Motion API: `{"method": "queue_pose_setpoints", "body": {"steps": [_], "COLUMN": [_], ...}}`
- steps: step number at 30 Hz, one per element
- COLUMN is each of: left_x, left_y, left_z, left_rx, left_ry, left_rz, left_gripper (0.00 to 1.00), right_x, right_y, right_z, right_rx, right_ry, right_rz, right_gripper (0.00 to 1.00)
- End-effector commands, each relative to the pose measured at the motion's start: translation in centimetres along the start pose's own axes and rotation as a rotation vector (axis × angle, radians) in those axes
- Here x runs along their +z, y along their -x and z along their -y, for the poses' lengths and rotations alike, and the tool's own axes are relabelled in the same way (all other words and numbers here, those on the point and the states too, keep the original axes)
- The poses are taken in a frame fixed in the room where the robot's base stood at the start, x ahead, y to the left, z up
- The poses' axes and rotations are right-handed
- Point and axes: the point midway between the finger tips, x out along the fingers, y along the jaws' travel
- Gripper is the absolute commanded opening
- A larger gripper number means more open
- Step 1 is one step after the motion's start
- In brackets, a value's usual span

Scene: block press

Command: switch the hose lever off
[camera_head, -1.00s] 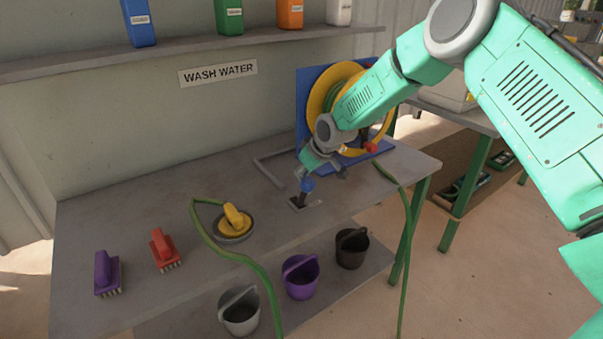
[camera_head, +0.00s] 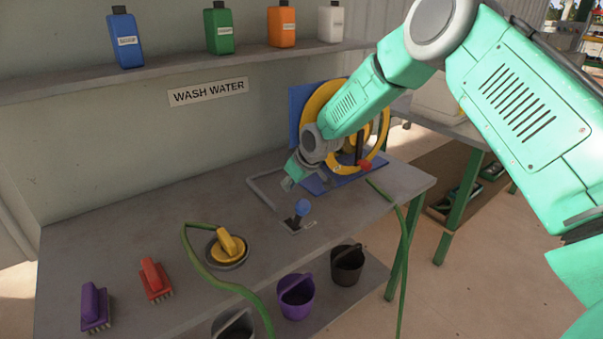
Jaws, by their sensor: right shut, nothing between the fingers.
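The hose lever (camera_head: 297,216) is a short dark stick with a blue knob, on a small plate on the grey bench. It leans slightly to the right in the head view. My right gripper (camera_head: 288,184) is shut and empty, a little above and left of the blue knob and apart from it. The yellow hose reel (camera_head: 320,104) on a blue stand is behind my right forearm, which hides part of it. A green hose (camera_head: 197,262) lies over the bench and hangs off its front edge. My left gripper is not in view.
Several buckets, one purple (camera_head: 296,298), stand on the lower shelf. Bottles line the wall shelf (camera_head: 180,63). A grey bracket (camera_head: 262,192) lies behind the lever.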

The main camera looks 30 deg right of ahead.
Motion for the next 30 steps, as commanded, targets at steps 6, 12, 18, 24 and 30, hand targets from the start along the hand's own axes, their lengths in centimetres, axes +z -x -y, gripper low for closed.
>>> {"method": "queue_pose_setpoints", "body": {"steps": [6,12,18,24,30], "left_x": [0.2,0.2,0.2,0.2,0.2], "left_y": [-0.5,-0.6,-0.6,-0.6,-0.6], "left_z": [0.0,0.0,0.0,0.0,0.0], "left_rx": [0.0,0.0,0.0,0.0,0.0], "left_ry": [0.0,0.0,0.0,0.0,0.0], "left_rz": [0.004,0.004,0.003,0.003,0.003], "left_gripper": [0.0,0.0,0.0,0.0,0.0], "right_x": [1.7,2.5,3.0,3.0,3.0], "right_y": [4.6,7.0,8.0,8.1,8.0], "right_z": [0.3,0.5,0.4,0.4,0.4], "right_rx": [0.002,0.002,0.001,0.002,0.002], "right_ry": [-0.001,0.0,-0.001,-0.001,-0.001], "right_rz": [-0.006,-0.003,-0.005,-0.006,-0.005], "right_gripper": [0.0,0.0,0.0,0.0,0.0]}}
